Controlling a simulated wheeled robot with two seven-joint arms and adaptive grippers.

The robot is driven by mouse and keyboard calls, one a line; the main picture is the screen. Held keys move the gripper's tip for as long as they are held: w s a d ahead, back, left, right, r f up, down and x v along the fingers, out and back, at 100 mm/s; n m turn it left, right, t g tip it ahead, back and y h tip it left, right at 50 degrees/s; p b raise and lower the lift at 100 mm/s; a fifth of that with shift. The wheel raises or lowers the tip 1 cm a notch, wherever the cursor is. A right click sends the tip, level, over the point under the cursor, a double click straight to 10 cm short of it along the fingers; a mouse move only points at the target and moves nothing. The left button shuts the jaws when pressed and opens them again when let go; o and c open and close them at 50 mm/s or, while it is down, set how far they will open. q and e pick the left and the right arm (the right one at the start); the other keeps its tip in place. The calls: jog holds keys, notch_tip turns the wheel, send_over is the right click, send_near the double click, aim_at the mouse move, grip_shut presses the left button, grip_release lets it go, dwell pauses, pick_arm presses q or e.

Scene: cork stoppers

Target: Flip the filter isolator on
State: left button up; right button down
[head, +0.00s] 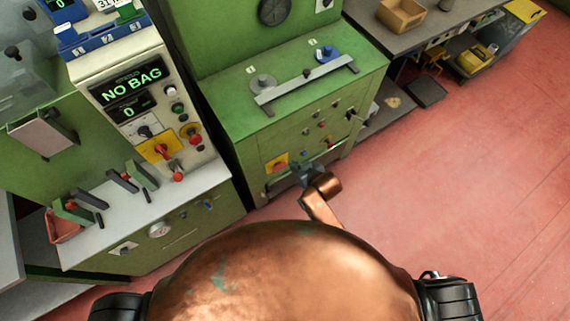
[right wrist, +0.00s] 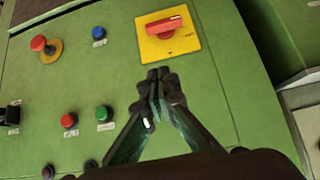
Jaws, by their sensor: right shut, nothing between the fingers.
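A red rotary handle on a square yellow plate (right wrist: 183,45) is on a green cabinet front in the right wrist view; its label is too small to read. The red handle (right wrist: 165,27) lies roughly crosswise, slightly tilted. The same yellow plate (head: 277,163) shows in the head view, low on the middle green cabinet. My right gripper (right wrist: 158,75) is shut and empty, its fingertips just below the plate and apart from the handle in the picture. In the head view the right gripper (head: 308,171) is at the cabinet front, right of the plate. My left gripper is not in view.
Nearby on the panel are a red mushroom button (right wrist: 39,43), a blue button (right wrist: 99,33), a red button (right wrist: 69,120) and a green button (right wrist: 104,113). Another red-and-yellow switch (head: 158,148) is on the white "NO BAG" panel. Red floor (head: 460,190) is open at right.

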jog(key=shift+f, duration=0.1)
jog(key=b, duration=0.4)
send_over(279, 166)
jog(key=d, duration=0.3)
jog(key=f, duration=0.7)
jog(key=shift+s+a+f, duration=0.15)
jog(key=shift+s+a, duration=0.05)
jog(key=shift+s, duration=0.1)
notch_tip(279, 166, down, 3)
jog(key=shift+r+b, duration=0.2)
jog(key=shift+b, duration=0.35)
jog(key=shift+f, duration=0.55)
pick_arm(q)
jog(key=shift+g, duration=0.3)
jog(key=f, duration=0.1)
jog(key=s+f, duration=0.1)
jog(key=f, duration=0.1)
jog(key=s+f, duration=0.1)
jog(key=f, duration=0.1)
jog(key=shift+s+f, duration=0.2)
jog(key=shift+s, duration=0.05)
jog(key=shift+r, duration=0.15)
pick_arm(e)
jog(key=shift+w+d, duration=0.1)
jog(key=shift+d, duration=0.05)
